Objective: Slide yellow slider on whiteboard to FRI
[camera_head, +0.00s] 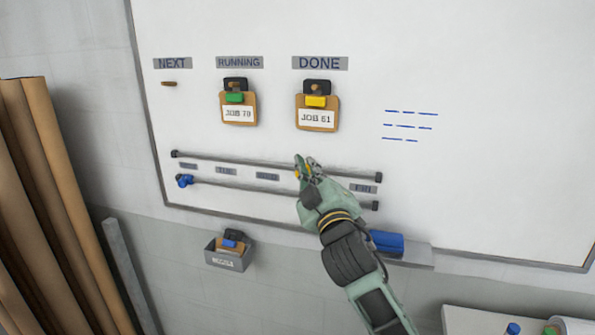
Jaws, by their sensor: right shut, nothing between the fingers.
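The whiteboard (480,60) carries two dark horizontal rails. My right gripper (304,164) is at the upper rail (235,161), right of its middle, with its fingers shut and nothing held. A small yellow patch (309,166) shows at the fingertips; I cannot tell whether it is the yellow slider or part of the gripper. The slider is otherwise not clearly visible and may be hidden by the hand. The day labels sit between the rails; the rightmost, FRI (363,188), is right of my gripper. A blue slider (184,181) is at the lower rail's left end. My left gripper is not in view.
JOB 70 (239,114) and JOB 61 (317,118) tags hang above the rails. A small grey bin (228,260) is below. A blue eraser-like block (386,242) lies on the ledge behind my forearm. Brown rolls (52,200) stand at left.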

